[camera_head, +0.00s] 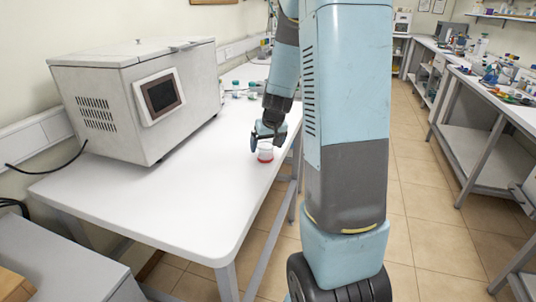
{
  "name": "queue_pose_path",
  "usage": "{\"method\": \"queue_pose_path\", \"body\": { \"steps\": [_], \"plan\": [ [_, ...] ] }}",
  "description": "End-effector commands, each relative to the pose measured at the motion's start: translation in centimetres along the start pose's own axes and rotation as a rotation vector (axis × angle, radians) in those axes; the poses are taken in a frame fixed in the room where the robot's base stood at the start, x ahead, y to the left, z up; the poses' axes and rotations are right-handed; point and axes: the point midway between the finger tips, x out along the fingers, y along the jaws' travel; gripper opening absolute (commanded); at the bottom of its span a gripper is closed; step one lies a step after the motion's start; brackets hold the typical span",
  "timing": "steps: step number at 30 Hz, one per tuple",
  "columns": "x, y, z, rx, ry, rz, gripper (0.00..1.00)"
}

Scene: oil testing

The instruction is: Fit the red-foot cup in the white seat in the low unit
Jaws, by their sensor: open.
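The red-foot cup (265,153), pale above with a red base, is on the white table near its right edge. My gripper (266,141) points down at the cup from above and is open. Its fingers are close to the cup's upper part; I cannot tell whether they touch it. The cup looks upright. I cannot make out a white seat in this view, nor tell for sure which thing is the low unit.
A large white machine with a dark screen (162,94) stands on the table (200,205), left of the cup. Several teal-capped bottles (236,86) stand behind. A grey cabinet (60,265) is at lower left. The table's front is clear. Cluttered benches (478,80) line the right.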

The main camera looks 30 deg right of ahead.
Motion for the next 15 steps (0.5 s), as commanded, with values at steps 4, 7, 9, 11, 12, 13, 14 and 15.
{"method": "queue_pose_path", "body": {
  "steps": [4, 7, 9, 11, 12, 13, 14, 15],
  "plan": [
    [2.0, -0.1, -0.1, 0.001, -0.003, 0.0, 0.92],
    [3.0, 0.0, -0.1, 0.002, -0.003, 0.0, 0.92],
    [3.4, 0.0, -0.1, 0.002, -0.001, 0.0, 0.92],
    [3.6, 0.0, -0.1, 0.002, 0.0, 0.0, 0.92],
    [3.7, 0.0, -0.1, 0.002, 0.0, 0.0, 0.92],
    [3.7, 0.0, -0.1, 0.002, 0.0, 0.0, 0.92],
    [3.7, 0.0, -0.1, 0.002, 0.001, 0.0, 0.92],
    [3.7, 0.0, -0.1, 0.002, 0.001, 0.0, 0.92]
  ]
}}
